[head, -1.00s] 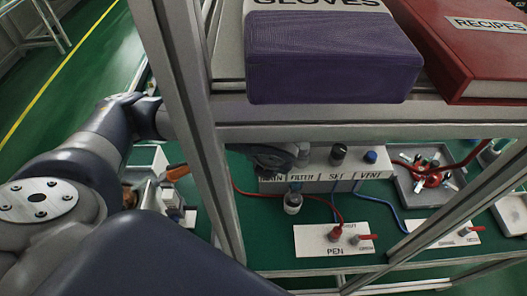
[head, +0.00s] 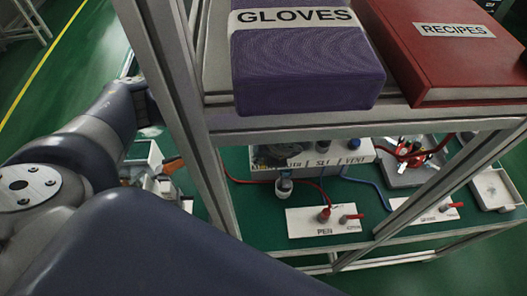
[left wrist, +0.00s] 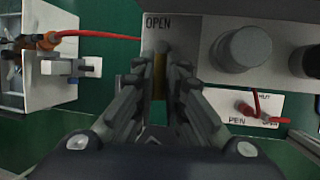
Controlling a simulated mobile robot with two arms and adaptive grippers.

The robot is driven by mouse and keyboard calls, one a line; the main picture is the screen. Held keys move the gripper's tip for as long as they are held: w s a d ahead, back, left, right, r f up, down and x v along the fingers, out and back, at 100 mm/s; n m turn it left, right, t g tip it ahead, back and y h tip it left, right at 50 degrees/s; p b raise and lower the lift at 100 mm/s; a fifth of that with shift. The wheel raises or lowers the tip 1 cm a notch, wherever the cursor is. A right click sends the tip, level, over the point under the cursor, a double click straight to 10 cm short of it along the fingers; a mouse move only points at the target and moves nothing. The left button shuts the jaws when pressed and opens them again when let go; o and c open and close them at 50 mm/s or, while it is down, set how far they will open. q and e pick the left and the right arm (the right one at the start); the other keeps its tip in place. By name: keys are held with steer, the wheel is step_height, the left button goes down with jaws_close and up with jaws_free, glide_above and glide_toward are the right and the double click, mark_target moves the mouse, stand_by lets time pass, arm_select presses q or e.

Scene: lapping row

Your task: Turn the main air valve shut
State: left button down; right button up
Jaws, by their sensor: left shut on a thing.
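The main air valve's yellowish handle (left wrist: 159,72) shows in the left wrist view as a narrow strip between my fingers, below the word OPEN on a pale panel (left wrist: 190,25). My left gripper (left wrist: 164,62) is shut on this handle, and its fingers hide most of it. In the head view my left gripper (head: 270,154) is a dark shape at the left end of the white valve block (head: 325,160), under the shelf. The valve itself is hidden there. My right gripper is in neither view.
A shelf above the block holds a purple GLOVES box (head: 305,65) and a red RECIPES binder (head: 450,50). A frame post (head: 180,110) stands close to my left arm. A PEN plate (head: 310,222) with red fittings lies in front. A grey knob (left wrist: 243,50) is right of my fingers.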

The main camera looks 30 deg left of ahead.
arm_select(q)
steer(key=shift+f, duration=0.1)
steer(key=c, duration=1.7)
jaws_free()
steer(key=shift+w, duration=0.1)
steer(key=shift+o, duration=0.2)
